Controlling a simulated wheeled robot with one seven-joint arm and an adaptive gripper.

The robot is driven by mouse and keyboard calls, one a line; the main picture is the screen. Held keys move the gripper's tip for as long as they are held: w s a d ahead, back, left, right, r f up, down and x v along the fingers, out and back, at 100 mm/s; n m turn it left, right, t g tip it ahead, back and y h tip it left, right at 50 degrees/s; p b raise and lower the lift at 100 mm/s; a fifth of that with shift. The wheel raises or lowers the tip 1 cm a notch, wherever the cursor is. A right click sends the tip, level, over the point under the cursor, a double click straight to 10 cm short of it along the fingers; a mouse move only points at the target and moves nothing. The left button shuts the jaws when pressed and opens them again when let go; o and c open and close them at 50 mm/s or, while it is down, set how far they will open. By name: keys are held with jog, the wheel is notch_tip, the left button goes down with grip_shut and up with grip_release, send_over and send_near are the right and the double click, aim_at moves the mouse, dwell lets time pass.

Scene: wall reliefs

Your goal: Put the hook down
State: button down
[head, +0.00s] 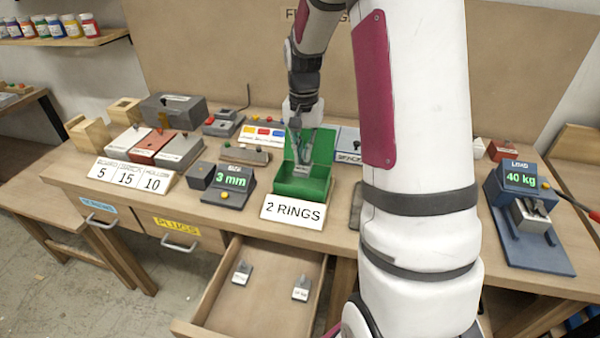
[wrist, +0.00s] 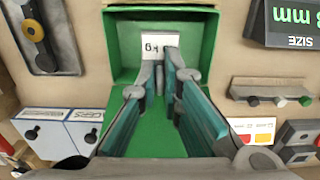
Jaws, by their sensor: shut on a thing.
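My gripper (head: 298,146) points down into the open green box (head: 301,188). In the wrist view my gripper (wrist: 166,68) has its fingertips close together, shut on a small hook. The hook is mostly hidden by the fingertips. A white tag (wrist: 160,43) with dark print, perhaps "6.4", shows just beyond the tips, against the green inside of the box (wrist: 122,58). I cannot tell whether the hook touches the box floor. The box's lid stands open at the back.
A "2 RINGS" sign (head: 294,211) stands before the box. A "3 mm" size gauge (head: 231,184) is to its left. Below, an open drawer (head: 262,310) holds two small tagged pieces. A "40 kg" load device (head: 530,205) stands at the right.

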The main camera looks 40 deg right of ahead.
aim_at(303, 165)
jog(key=shift+f, duration=3.1)
jog(key=shift+f, duration=0.15)
jog(key=c, duration=1.8)
grip_release()
jog(key=shift+o, duration=0.2)
notch_tip(303, 165, up, 12)
jog(key=shift+r, duration=0.1)
jog(key=s+a+r+n+t, duration=0.1)
jog(key=s+a+r+n, duration=0.25)
jog(key=a+r, duration=0.3)
jog(key=s+a+r+n+t, duration=0.1)
jog(key=s+a+n, duration=0.2)
jog(key=s+a, duration=0.3)
jog(key=s+a+r+n+t, duration=0.2)
jog(key=s+a+n, duration=0.2)
jog(key=s, duration=0.9)
jog(key=a, duration=0.3)
jog(key=shift+a+r+t, duration=0.15)
jog(key=shift+r+t, duration=0.1)
jog(key=shift+t, duration=0.05)
